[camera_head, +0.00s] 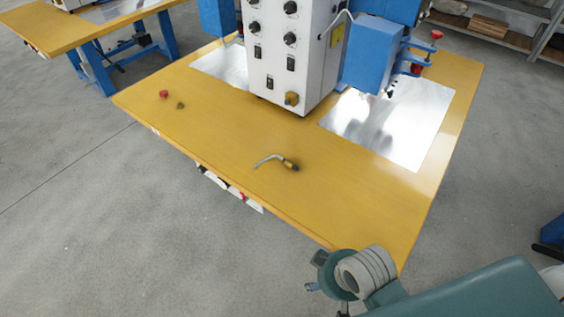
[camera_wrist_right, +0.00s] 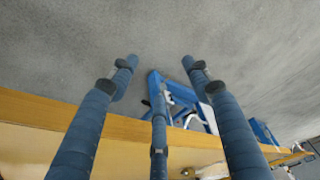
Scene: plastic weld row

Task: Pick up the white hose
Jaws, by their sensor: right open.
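A short bent pipe-like piece (camera_head: 268,159), pale grey with a brass and dark end, lies on the yellow table (camera_head: 210,130) near its front edge. It is the only hose-like thing I can make out, and I cannot tell if it is the white hose. My right gripper (camera_wrist_right: 160,72) is open and empty, its blue fingers spread over the table edge and floor in the right wrist view. In the head view my right wrist (camera_head: 366,272) is at the table's front right corner, apart from the piece; its fingers are mostly hidden. My left gripper is not in view.
A white control cabinet (camera_head: 290,55) with knobs and blue machine parts (camera_head: 370,55) stands at the table's back. Metal plates (camera_head: 395,120) lie beside it. A red button (camera_head: 163,94) is at the left. The table's front strip is mostly clear.

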